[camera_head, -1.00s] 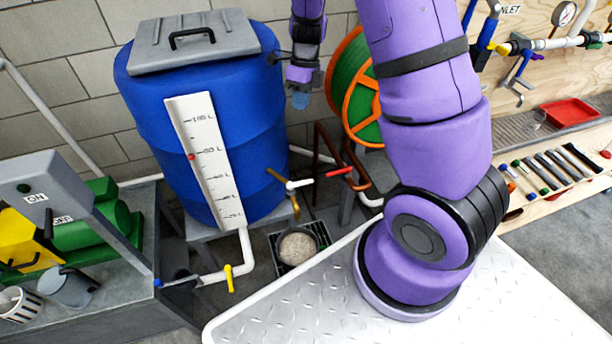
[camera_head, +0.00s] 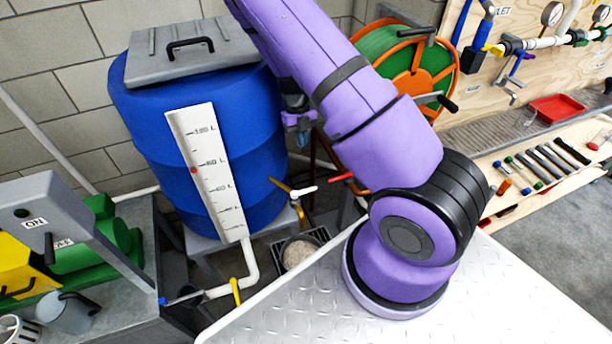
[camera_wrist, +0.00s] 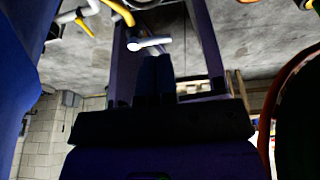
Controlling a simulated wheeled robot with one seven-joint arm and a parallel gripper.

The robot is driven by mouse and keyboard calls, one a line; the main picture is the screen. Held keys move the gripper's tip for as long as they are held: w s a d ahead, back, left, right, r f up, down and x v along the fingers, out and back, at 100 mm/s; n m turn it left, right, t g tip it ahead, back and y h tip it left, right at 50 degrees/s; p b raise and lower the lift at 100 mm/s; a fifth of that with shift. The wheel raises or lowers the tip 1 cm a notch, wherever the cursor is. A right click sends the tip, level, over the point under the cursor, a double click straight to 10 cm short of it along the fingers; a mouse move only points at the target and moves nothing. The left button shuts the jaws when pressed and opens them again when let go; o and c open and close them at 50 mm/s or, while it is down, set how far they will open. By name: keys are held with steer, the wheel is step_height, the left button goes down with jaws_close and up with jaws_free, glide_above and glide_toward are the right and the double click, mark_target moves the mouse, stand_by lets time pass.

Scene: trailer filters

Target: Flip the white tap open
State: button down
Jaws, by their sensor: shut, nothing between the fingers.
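The white tap (camera_head: 303,191) is a short white lever on a brass spout low on the right side of the blue barrel (camera_head: 215,150). In the wrist view the white tap (camera_wrist: 150,43) lies roughly crosswise just past my fingertips. My gripper (camera_wrist: 155,60) is shut and empty, its blue fingers pointing toward the lever. I cannot tell whether they touch it. In the head view my gripper (camera_head: 302,122) hangs above the tap, partly hidden behind my arm.
A red-handled valve (camera_head: 338,177) is close to the right of the tap. A yellow-handled valve (camera_head: 235,290) sits on the white pipe below the barrel. A bucket (camera_head: 298,253) stands under the tap. The hose reel (camera_head: 415,60) is behind my arm.

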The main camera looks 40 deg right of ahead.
mark_target(304, 192)
stand_by(0.3)
steer(key=s+a+f, duration=0.2)
steer(key=s+f, duration=0.4)
steer(key=f, duration=0.4)
steer(key=shift+s+f, duration=0.15)
steer(key=shift+s, duration=0.15)
